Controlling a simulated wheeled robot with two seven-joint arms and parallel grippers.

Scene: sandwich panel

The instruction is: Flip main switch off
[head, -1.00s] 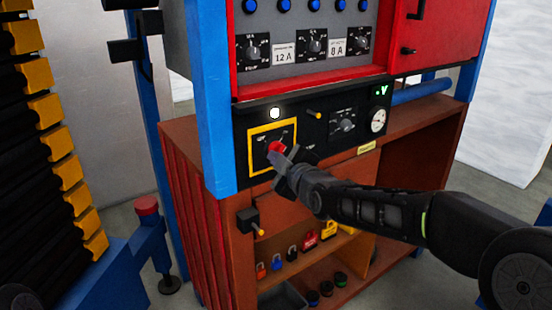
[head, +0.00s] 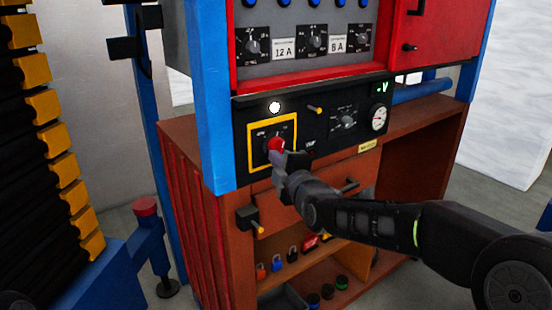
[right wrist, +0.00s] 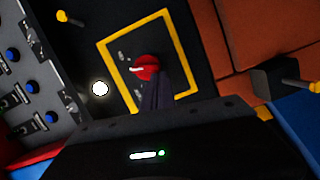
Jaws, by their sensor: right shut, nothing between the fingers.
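The main switch is a red rotary knob (head: 276,144) inside a yellow square frame (head: 251,160) on the black panel. The red knob also shows in the right wrist view (right wrist: 146,66), with a pale mark on its face. My right gripper (head: 283,157) is shut and empty, with its fingertips at the lower side of the knob. In the right wrist view the dark fingers (right wrist: 156,92) reach up to the knob's edge; I cannot tell whether they touch it. My left gripper is not in view.
A white lamp (head: 275,107) glows above the yellow frame. A yellow-tipped toggle (head: 315,110), a rotary selector (head: 346,122) and a round gauge (head: 379,119) sit to the right.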

